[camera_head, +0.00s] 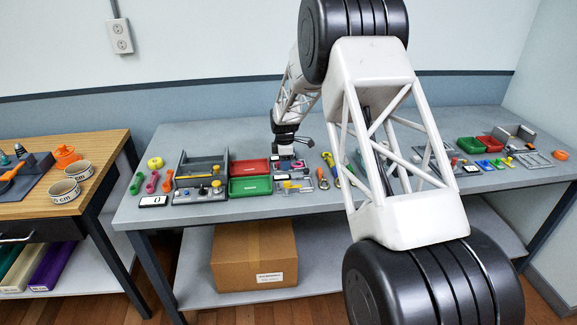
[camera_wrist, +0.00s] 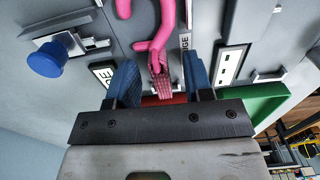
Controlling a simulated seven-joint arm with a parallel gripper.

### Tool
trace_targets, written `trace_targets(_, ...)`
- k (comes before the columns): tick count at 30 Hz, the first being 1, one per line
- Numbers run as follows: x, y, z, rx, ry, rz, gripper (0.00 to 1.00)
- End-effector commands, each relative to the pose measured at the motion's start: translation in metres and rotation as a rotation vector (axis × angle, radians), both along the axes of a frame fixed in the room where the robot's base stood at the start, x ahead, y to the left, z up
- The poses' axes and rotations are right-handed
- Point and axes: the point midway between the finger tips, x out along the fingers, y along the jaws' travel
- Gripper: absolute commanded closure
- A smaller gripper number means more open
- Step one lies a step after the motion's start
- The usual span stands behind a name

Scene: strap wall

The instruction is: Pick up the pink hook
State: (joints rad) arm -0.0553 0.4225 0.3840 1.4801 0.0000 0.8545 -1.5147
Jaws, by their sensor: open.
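The pink hook (camera_wrist: 160,42) shows in the wrist view as a bright pink curved piece with a ribbed, darker pink end. It lies ahead of my gripper (camera_wrist: 160,68), in line with the gap between the two blue fingers. The ribbed end lies between the fingers in the picture, and I cannot tell how far below them it is. My fingers are apart and grip nothing.
A red tray (camera_head: 250,167) and a green tray (camera_head: 250,186) lie just left of my gripper on the grey table (camera_head: 212,217). A blue knob (camera_wrist: 48,59) on a fitting and a white-framed panel (camera_wrist: 231,65) flank the hook. Several small tools lie to the right.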

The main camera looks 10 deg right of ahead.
Motion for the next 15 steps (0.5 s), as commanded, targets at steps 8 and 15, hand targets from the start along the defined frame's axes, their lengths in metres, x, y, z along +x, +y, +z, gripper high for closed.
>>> trace_targets(8, -0.0001, 0.0000, -0.0001, 0.000, 0.000, 0.000, 0.53)
trace_targets(15, -0.0001, 0.0000, -0.0001, 0.000, 0.000, 0.000, 0.76)
